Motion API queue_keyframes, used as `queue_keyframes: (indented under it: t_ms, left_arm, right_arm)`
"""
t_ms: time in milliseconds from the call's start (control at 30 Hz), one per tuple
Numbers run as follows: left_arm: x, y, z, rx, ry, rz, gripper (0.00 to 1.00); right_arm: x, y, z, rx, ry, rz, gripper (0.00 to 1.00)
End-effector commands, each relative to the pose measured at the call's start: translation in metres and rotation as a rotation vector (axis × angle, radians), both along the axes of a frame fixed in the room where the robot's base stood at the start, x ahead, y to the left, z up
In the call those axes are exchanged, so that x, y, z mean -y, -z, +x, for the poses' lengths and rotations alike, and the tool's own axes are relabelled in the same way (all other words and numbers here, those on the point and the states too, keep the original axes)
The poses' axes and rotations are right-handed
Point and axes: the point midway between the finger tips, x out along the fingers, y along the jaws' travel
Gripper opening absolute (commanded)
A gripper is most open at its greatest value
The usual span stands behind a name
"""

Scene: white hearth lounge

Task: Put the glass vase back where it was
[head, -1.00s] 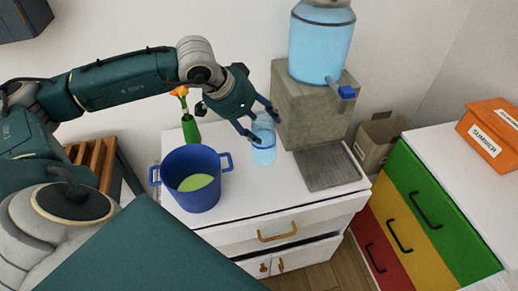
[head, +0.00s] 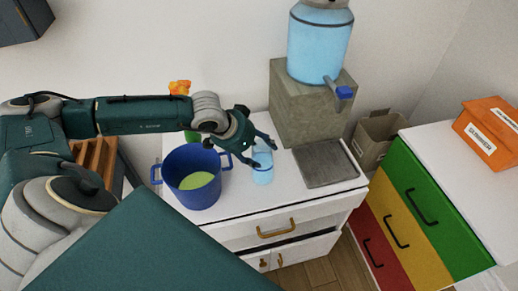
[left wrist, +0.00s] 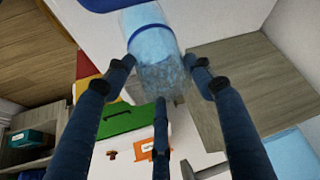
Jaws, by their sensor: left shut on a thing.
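The glass vase (head: 262,174) is clear light blue with a darker blue band. It is at the white cabinet top, just right of the blue pot; I cannot tell whether its base touches the top. My left gripper (head: 262,157) reaches in from the left and is shut on the vase's upper part. In the left wrist view the vase (left wrist: 157,45) sits between the dark fingers (left wrist: 165,75). My right gripper is not in view.
A blue pot (head: 180,160) with green contents stands close left of the vase. A green vessel with orange flowers (head: 180,87) is behind it. A water dispenser (head: 318,50) on a grey block (head: 300,118) stands behind. A grey tray (head: 325,163) lies to the right.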

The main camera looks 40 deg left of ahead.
Motion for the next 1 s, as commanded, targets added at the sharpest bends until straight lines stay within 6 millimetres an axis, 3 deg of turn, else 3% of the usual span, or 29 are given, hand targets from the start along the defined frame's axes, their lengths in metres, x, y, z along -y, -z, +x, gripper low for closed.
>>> queue_keyframes:
  t_ms: [67, 100, 200, 633, 1000]
  left_arm:
    - [0.000, -0.002, 0.001, 0.005, 0.001, -0.001, 0.00]
    - [0.000, 0.001, 0.000, -0.001, 0.000, 0.000, 0.56]
    - [0.000, 0.000, 0.000, -0.001, 0.000, 0.000, 0.73]
    - [-0.003, -0.009, -0.006, 0.000, -0.001, 0.001, 0.73]
    - [-0.016, -0.072, -0.044, 0.001, 0.000, 0.006, 0.73]
  right_arm:
    - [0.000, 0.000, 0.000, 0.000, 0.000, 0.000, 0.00]
    - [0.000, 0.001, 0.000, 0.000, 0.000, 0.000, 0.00]
    - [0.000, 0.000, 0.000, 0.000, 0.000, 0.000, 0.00]
    - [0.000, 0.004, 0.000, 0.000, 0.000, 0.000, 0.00]
    - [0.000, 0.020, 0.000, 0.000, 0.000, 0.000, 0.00]
